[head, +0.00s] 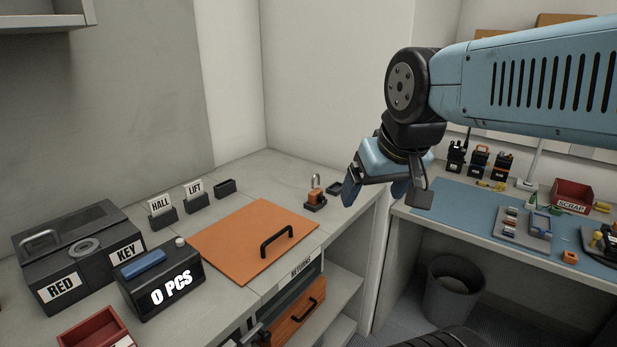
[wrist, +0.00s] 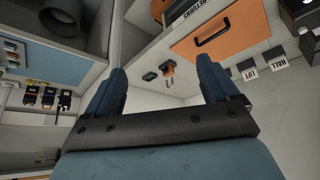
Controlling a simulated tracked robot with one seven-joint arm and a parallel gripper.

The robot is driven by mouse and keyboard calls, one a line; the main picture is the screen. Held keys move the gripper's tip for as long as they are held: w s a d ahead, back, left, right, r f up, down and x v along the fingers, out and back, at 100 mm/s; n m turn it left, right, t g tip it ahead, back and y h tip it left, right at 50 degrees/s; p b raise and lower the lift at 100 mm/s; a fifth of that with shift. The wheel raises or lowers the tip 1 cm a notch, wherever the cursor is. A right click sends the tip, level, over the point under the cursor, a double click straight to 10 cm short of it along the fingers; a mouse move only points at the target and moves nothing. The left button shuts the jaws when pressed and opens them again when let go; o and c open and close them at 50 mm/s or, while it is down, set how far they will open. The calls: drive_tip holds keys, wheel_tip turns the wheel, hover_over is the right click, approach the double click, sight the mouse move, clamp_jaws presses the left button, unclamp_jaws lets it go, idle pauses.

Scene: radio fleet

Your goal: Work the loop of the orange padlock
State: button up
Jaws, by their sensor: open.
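The orange padlock (head: 315,196) stands on a small dark base on the grey counter, right of the orange board. Its metal loop points up. In the wrist view the padlock (wrist: 168,69) is small and lies between the fingers in the picture, some distance beyond them. My gripper (head: 378,190) is in the air above and to the right of the padlock. It is open and empty, with its two blue fingers spread in the wrist view (wrist: 160,85).
An orange board (head: 250,238) with a black handle lies left of the padlock. A small dark tray (head: 334,188) sits beside the padlock. A black box labelled KEY (head: 85,252) and a "0 PCS" display (head: 160,282) stand at left. A blue-matted bench (head: 470,220) is at right.

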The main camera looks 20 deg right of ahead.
idle(0.3)
drive_tip(key=shift+w+r, duration=0.1)
drive_tip(key=shift+w, duration=0.15)
drive_tip(key=c, duration=0.3)
drive_tip(key=w+m, duration=0.2)
drive_tip(key=w, duration=0.3)
drive_tip(key=w+r+m+y, duration=0.1)
drive_tip(key=w, duration=0.4)
drive_tip(key=w+d+m+y, duration=0.1)
drive_tip(key=w+m, duration=0.1)
drive_tip(key=w, duration=0.2)
drive_tip(key=shift+w+r+m+g, duration=0.3)
drive_tip(key=shift+w+r+g, duration=0.1)
clamp_jaws()
drive_tip(key=w+d+f+m+y, duration=0.2)
drive_tip(key=w+d+m, duration=0.3)
drive_tip(key=w, duration=0.8)
drive_tip(key=shift+d+t, duration=0.2)
drive_tip(key=shift+t, duration=0.1)
